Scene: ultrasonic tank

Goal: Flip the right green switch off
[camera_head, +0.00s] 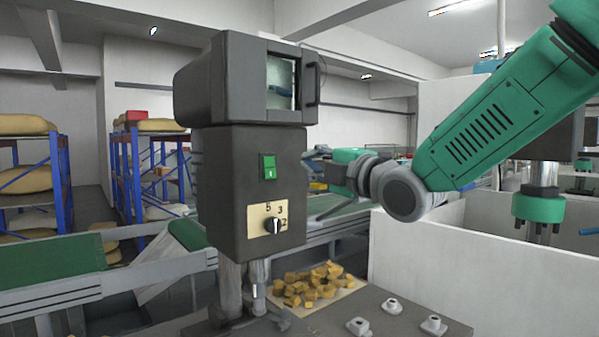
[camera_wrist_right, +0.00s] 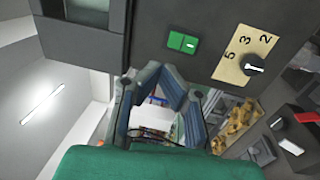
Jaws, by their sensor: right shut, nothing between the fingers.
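A single green rocker switch (camera_head: 268,167) sits on the front of a dark grey machine head (camera_head: 222,165), above a dial. It also shows in the right wrist view (camera_wrist_right: 183,42), above and a little right of the fingers. Its lower half bears a small white mark in the head view. My right gripper (camera_head: 325,185) is right of the machine head, apart from the switch, its fingertips partly hard to make out. In the wrist view the right gripper's fingers (camera_wrist_right: 162,77) are shut with nothing held. My left gripper is not in view.
Below the switch is a cream dial plate (camera_head: 258,222) with a black knob (camera_head: 273,225). A box with a window (camera_head: 281,82) tops the machine. Yellow pieces (camera_head: 310,285) lie on a tray at its base. A white partition (camera_head: 420,250) stands right, conveyors (camera_head: 50,260) left.

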